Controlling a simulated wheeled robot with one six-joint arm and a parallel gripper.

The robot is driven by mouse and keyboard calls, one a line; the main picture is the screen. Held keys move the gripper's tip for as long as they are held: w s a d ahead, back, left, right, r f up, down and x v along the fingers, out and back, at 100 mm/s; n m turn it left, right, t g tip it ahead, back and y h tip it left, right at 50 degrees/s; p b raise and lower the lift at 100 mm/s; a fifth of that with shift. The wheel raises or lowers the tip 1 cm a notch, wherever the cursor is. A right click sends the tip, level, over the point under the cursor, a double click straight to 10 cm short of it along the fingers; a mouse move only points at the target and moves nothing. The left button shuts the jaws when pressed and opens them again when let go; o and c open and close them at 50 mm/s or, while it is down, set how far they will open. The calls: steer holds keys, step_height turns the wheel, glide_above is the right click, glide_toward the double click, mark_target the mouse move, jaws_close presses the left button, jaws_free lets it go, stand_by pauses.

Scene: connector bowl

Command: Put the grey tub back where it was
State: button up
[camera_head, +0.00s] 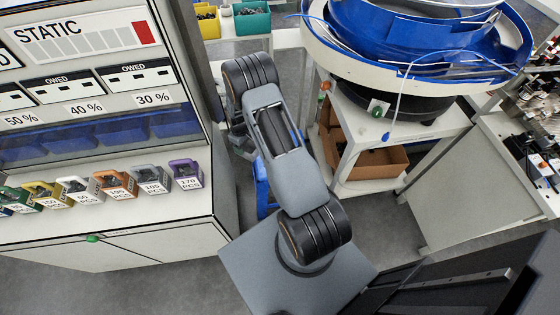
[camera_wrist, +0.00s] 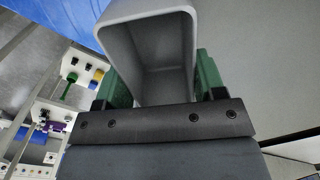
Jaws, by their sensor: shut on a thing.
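The grey tub (camera_wrist: 150,45) is in the wrist view, its open mouth facing the camera and its inside looking empty. My gripper (camera_wrist: 163,84) is shut on it, with a green finger on each side of its walls. My gripper and the held tub are hidden behind my arm in the head view. Another grey tub, marked 105 PCS (camera_head: 150,182), stands in the row on the counter.
The counter (camera_head: 60,222) carries a row of several coloured tubs, with blue bins (camera_head: 125,132) behind them. A blue bowl feeder (camera_head: 405,45) stands on a white stand to the right, with a brown box (camera_head: 377,163) below it. A blue surface (camera_wrist: 45,18) shows in the wrist view.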

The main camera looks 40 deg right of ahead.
steer(key=w+d+n+b, duration=0.4)
steer(key=d+b, duration=0.5)
steer(key=b, duration=0.2)
steer(key=w+d+n+b, duration=0.3)
steer(key=d+n+b, duration=0.1)
steer(key=d+b, duration=0.5)
steer(key=s+a+f+b, duration=0.2)
steer(key=s+f+b, duration=0.1)
steer(key=s, duration=0.1)
steer(key=s+a+f+b, duration=0.2)
steer(key=s+f, duration=0.1)
steer(key=s+a+f+b, duration=0.3)
steer(key=s, duration=0.1)
steer(key=shift+s+f+b, duration=0.3)
steer(key=shift+f, duration=0.1)
steer(key=shift+s+f, duration=0.15)
steer(key=shift+f, duration=0.1)
steer(key=shift+f+b, duration=0.7)
steer(key=shift+f, duration=0.8)
steer(key=shift+f, duration=0.2)
steer(key=o, duration=0.9)
